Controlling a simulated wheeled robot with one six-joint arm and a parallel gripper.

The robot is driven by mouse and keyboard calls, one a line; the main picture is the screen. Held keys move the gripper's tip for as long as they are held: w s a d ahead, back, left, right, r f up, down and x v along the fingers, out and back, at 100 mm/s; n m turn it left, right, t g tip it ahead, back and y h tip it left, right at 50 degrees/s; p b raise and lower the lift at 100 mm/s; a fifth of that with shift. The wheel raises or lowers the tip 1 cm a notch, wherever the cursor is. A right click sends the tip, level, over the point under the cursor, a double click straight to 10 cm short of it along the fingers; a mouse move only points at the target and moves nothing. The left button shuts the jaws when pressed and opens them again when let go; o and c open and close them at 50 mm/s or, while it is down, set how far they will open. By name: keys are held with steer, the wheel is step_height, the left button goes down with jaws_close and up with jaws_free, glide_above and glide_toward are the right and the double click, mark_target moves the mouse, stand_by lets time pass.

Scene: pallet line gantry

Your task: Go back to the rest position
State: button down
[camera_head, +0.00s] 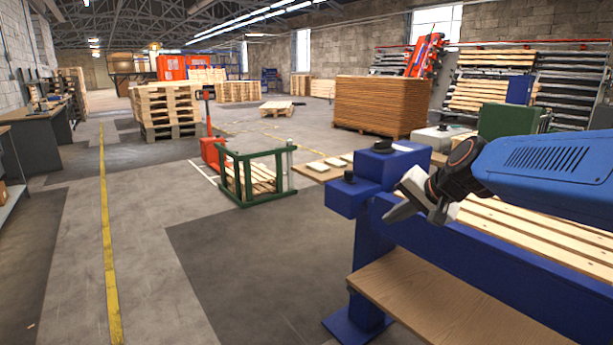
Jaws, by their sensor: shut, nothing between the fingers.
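My gripper (394,216) shows at the right of the head view, at the end of my blue and black arm. Its grey fingers are shut with nothing between them, and they point down to the left. It appears in front of a blue machine frame (365,255), near the frame's left end. I cannot tell how far the fingertips are from the frame.
A wooden shelf (440,300) is on the blue frame's near side. Wooden slats (540,235) lie behind its rail. A green frame (245,192) and a red pallet jack (212,152) stand on the floor. Open floor (160,250) lies to the left.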

steer(key=s+d+f+n+g+h, duration=0.1)
steer(key=s+f, duration=0.3)
steer(key=s, duration=0.5)
steer(key=s+d+f+n+g+h, duration=0.1)
steer(key=s+d+f+n+h, duration=0.1)
steer(key=s, duration=0.8)
steer(key=s+d+f+n+g+h, duration=0.1)
steer(key=s+d+f+n, duration=0.2)
steer(key=s+f, duration=0.4)
steer(key=shift+s+d, duration=0.65)
steer(key=shift+s, duration=0.55)
